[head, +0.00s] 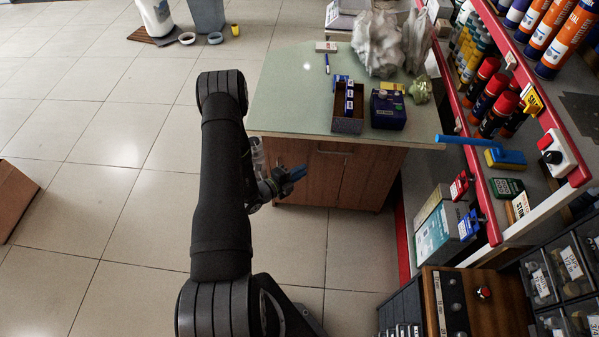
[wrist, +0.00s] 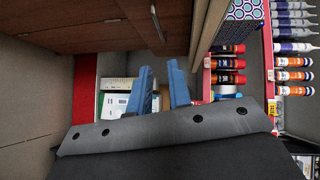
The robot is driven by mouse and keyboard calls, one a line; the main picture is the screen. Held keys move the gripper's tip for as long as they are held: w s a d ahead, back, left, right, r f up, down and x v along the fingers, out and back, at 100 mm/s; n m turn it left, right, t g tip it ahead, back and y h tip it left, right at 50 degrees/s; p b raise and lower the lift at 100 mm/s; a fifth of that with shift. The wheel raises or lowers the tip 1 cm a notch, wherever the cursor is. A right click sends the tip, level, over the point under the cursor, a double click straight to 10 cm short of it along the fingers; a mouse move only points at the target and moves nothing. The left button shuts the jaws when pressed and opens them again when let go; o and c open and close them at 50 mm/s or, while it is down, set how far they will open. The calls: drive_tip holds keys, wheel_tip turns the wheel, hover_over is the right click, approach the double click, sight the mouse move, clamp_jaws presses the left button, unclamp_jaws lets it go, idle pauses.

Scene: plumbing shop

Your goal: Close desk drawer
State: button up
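The desk (head: 262,92) has a pale green top and a brown wooden front. A drawer front (head: 310,160) with a thin handle (head: 335,152) lies just under the top's near edge. I cannot tell how far the drawer stands out. My gripper (head: 298,173) is in front of the desk's left part, below the top's edge, and seems apart from the wood. In the wrist view its two blue fingers (wrist: 162,75) are spread with nothing between them. A wooden panel (wrist: 110,22) with a metal handle (wrist: 157,22) shows above the fingers.
On the desk stand a dark open box (head: 347,122), a dark blue container (head: 387,110) and crumpled plastic bags (head: 378,45). A red-edged shelf (head: 468,140) with bottles and tubes stands close on the right. The tiled floor (head: 110,130) on the left is mostly clear.

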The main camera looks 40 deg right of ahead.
clamp_jaws()
drive_tip(key=n+t+y, duration=0.4)
drive_tip(key=n+t, duration=0.3)
drive_tip(key=t, duration=0.6)
approach(277, 140)
drive_tip(key=w+d+r, duration=0.2)
drive_tip(key=w+d, duration=0.1)
drive_tip(key=w+d+r, duration=0.1)
drive_tip(key=d, duration=0.1)
drive_tip(key=shift+w+d+r, duration=0.1)
drive_tip(key=shift+w+d, duration=0.1)
drive_tip(key=shift+w, duration=0.1)
drive_tip(key=shift+x, duration=1.2)
